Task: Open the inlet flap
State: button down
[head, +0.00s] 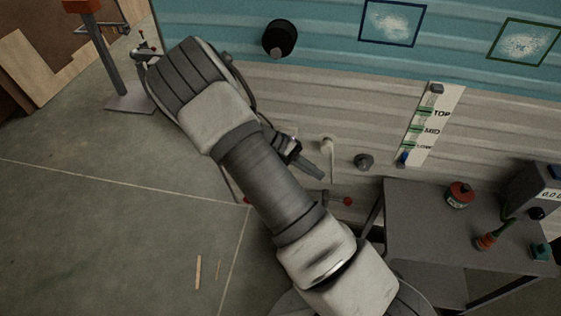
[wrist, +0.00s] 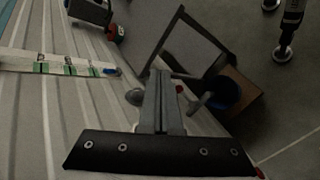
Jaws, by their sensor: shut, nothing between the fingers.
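My gripper (head: 318,175) is shut and empty, low in front of the camper's ribbed wall. In the wrist view its fingers (wrist: 161,76) lie together, pointing away from the camera. A small pale fitting (head: 328,147) on the wall, with a thin plate hanging down, shows just above the fingertips in the head view; it may be the inlet flap, but I cannot tell for sure. A grey round knob (head: 364,161) sits to its right; a grey knob also shows left of the fingers in the wrist view (wrist: 135,97). I see no contact with either.
A black round fitting (head: 280,38) is higher on the wall. A strip marked TOP and MID (head: 430,125) is mounted at the right. A grey table (head: 415,205) with a red-topped can (head: 460,194) stands at lower right. Open floor (head: 110,220) lies at left.

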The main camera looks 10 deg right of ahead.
notch_tip(320, 180, down, 5)
jog(key=d+n+t+h+b, duration=0.2)
jog(key=n+t+h+b, duration=0.4)
jog(key=n+h, duration=0.35)
jog(key=w+a+f+n+t+y+b, duration=0.35)
jog(key=a+f+n+t+y, duration=0.2)
jog(key=n+t, duration=0.5)
jog(key=w+a+f+n+t+y+b, duration=0.35)
jog(key=a+f+n+t+y, duration=0.2)
jog(key=n+t, duration=0.45)
jog(key=w+d+r+n+g+b, duration=0.1)
jog(key=w+d+r, duration=0.1)
jog(key=w+r, duration=0.5)
jog(key=shift+w+d+r, duration=0.3)
jog(key=shift+w+r, duration=0.1)
jog(key=shift+r, duration=0.3)
jog(key=shift+r+g, duration=0.1)
jog(key=shift+g, duration=0.15)
